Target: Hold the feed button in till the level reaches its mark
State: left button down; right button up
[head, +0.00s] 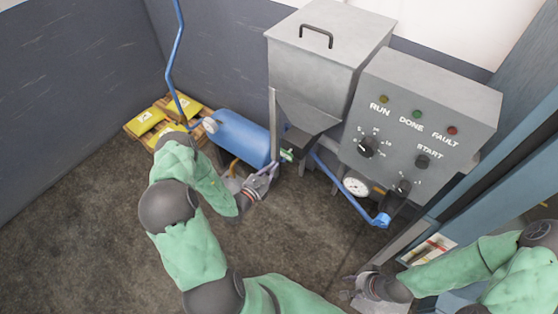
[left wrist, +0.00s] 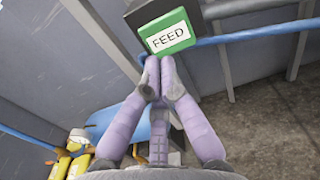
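The green feed button (left wrist: 168,35), with a white FEED label, sits on a dark housing under the hopper and fills the top of the left wrist view. In the head view it is a small green spot (head: 287,156). My left gripper (left wrist: 160,78) is shut and empty, its fingertips together at the button's lower edge. I cannot tell whether they touch it or whether it is pressed in. My right gripper (head: 350,284) is low in the head view, away from the button, with its fingers seemingly spread and empty. I see no level or level mark.
The grey hopper (head: 325,60) stands beside a control box (head: 420,110) with RUN, DONE and FAULT lamps. A round gauge (head: 356,187), blue pipe (head: 340,180) and blue tank (head: 240,138) are near. Yellow sacks (head: 145,122) lie on a pallet at left.

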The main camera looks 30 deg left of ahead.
aim_at(283, 154)
pick_arm(q)
jog(key=w, duration=0.4)
jog(key=shift+d+b, duration=0.15)
jog(key=shift+b, duration=0.15)
jog(key=shift+w, duration=0.15)
jog(key=shift+w+d, duration=0.15)
jog(key=shift+w, duration=1.1)
jog(key=shift+r, duration=0.1)
jog(key=shift+w+r, duration=0.1)
